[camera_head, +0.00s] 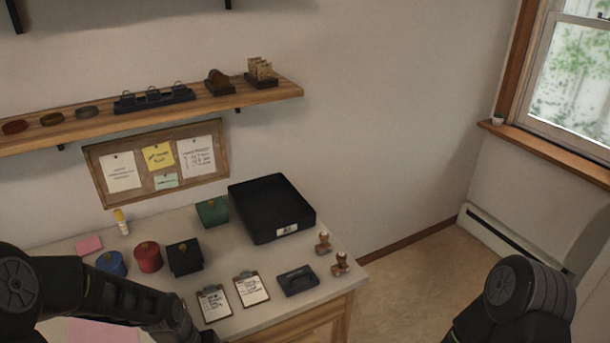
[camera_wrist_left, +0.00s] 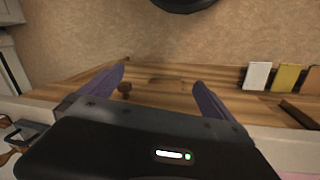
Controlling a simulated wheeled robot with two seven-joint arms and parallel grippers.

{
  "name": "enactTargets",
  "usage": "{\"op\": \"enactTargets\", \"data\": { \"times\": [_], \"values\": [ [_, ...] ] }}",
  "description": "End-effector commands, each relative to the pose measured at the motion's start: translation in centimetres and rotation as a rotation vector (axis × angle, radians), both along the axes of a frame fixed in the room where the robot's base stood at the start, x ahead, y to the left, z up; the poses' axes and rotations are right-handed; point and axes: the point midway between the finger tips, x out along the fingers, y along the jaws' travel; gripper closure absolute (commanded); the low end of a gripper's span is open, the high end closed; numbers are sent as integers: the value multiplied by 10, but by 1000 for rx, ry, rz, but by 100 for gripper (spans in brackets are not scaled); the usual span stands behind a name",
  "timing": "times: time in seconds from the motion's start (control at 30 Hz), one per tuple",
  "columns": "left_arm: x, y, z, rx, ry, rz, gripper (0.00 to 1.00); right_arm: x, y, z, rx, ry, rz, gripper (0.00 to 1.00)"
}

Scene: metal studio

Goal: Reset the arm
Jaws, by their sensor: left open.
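My left arm (camera_head: 95,292) comes in from the left in the head view, over the front left of the table (camera_head: 240,322). Its gripper jaws are not visible there. In the left wrist view my left gripper (camera_wrist_left: 160,90) has its two purple fingers spread wide, with nothing between them.
A wall shelf (camera_head: 150,115) hangs above. Floor at right is clear.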

Motion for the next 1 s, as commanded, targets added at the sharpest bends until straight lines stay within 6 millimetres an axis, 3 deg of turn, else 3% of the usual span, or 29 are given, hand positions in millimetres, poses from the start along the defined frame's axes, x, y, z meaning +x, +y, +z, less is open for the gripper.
{"op": "enactTargets", "data": {
  "times": [0.1, 0.2, 0.33, 0.5, 1.0],
  "values": [
    [-35, -57, -55, -75, 4, -55, 0, 0, 0, 0, 0, 0, 0, 64],
    [-75, -101, -94, -127, -7, -83, 0, 0, 0, 0, 0, 0, 0, 64],
    [-120, -136, -121, -154, -23, -97, 0, 0, 0, 0, 0, 0, 0, 64],
    [-144, -149, -131, -158, -37, -102, 0, 0, 0, 0, 0, 0, 0, 64],
    [-143, -149, -132, -156, -42, -101, 0, 0, 0, 0, 0, 0, 0, 64]
  ]
}}
